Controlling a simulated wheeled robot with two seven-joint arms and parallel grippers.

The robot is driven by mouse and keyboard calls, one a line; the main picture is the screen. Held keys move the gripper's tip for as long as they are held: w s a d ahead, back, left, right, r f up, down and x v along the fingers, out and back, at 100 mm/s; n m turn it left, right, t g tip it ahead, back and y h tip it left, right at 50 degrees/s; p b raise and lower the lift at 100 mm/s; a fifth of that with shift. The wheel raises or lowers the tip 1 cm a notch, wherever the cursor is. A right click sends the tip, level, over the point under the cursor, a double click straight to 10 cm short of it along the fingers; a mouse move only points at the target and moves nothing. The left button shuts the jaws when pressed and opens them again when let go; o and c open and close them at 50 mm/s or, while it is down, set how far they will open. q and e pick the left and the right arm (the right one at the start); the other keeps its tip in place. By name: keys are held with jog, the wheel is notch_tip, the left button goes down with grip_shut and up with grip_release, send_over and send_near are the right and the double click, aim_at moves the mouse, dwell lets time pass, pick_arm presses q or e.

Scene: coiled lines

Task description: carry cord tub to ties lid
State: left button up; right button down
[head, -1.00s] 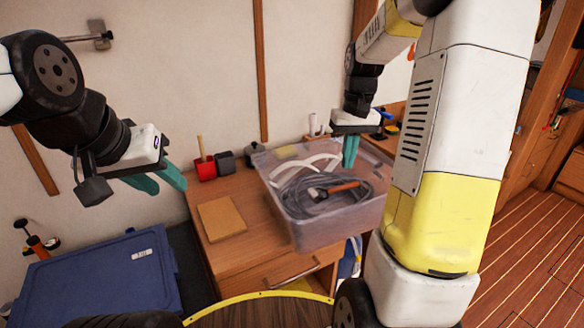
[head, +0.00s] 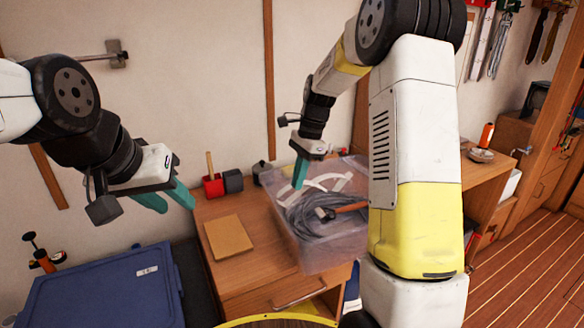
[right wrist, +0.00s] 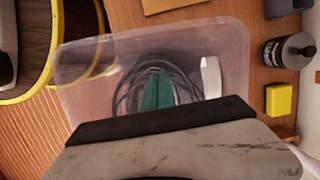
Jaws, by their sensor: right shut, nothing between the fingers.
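The cord tub (head: 335,248) is a clear plastic tub on the wooden desk, holding a grey coiled line, a white strap and a hammer-like tool with an orange-brown handle. My right arm hides its right side. My right gripper (head: 299,177) is shut and empty, over the tub's far left part; in the right wrist view its teal fingers (right wrist: 158,92) point down at the coil. I cannot tell whether they touch anything. A blue lid (head: 100,295) with a small white label lies at lower left; its lettering is unreadable. My left gripper (head: 168,199) is open and empty, above and behind the lid.
A tan board (head: 228,237) lies on the desk left of the tub. A red holder (head: 213,186) and a dark cup (head: 233,181) stand behind it. A yellow block (right wrist: 281,100) and a dark jar (right wrist: 285,52) are near the tub in the right wrist view.

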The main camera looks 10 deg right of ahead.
jog(key=x, duration=0.4)
jog(key=a, duration=0.1)
jog(key=s+a, duration=0.1)
jog(key=a, duration=0.1)
jog(key=shift+s+f, duration=0.1)
jog(key=shift+f, duration=0.1)
jog(key=shift+s+a, duration=0.15)
jog(key=shift+a, duration=0.3)
jog(key=shift+s+a, duration=0.25)
jog(key=shift+a, duration=0.5)
